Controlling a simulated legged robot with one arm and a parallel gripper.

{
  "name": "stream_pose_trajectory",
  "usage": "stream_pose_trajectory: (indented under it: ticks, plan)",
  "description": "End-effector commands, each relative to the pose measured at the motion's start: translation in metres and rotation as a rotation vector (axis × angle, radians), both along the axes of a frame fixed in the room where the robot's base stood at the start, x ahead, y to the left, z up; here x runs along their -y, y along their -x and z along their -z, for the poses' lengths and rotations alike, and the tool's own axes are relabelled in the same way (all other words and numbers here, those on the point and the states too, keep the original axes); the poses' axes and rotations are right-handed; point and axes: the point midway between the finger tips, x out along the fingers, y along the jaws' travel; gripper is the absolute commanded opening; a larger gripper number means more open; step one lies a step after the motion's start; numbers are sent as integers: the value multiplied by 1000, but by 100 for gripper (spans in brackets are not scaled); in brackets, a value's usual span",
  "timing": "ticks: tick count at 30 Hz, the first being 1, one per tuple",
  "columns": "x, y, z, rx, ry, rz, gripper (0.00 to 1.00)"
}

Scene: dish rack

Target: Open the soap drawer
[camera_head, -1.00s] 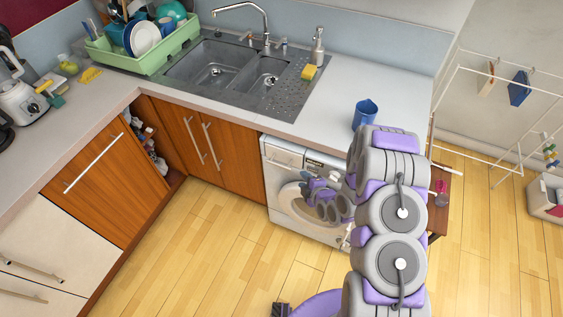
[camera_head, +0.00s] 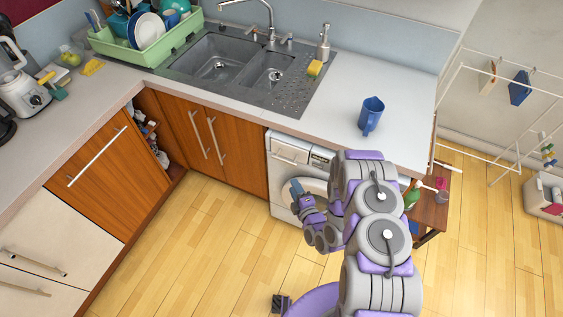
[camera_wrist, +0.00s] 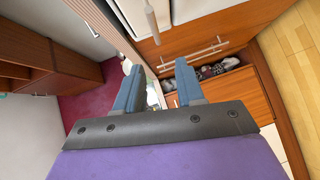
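The white washing machine (camera_head: 284,178) stands under the counter at the middle. Its soap drawer (camera_head: 290,151) is the panel at the upper left of its front and looks closed. My gripper (camera_head: 296,187) is below the soap drawer in the picture, in front of the round door, and appears apart from the drawer. My arm hides much of the machine's right side. In the wrist view my gripper (camera_wrist: 160,70) has its two blue fingers spread with nothing between them. I cannot make out the soap drawer in the wrist view.
Wooden cabinet doors (camera_head: 205,138) with long handles adjoin the machine's left. A small wooden shelf (camera_head: 430,210) with bottles stands to its right. The wooden floor (camera_head: 200,240) in front is clear.

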Motion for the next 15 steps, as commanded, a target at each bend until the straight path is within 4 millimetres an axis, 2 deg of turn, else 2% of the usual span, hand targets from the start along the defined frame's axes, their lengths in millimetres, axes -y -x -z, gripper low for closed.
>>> stream_pose_trajectory:
  ticks: [6,15]
  plan:
    - [2,-14,-1,13,-6,2,38]
    - [-25,-59,6,12,-3,1,38]
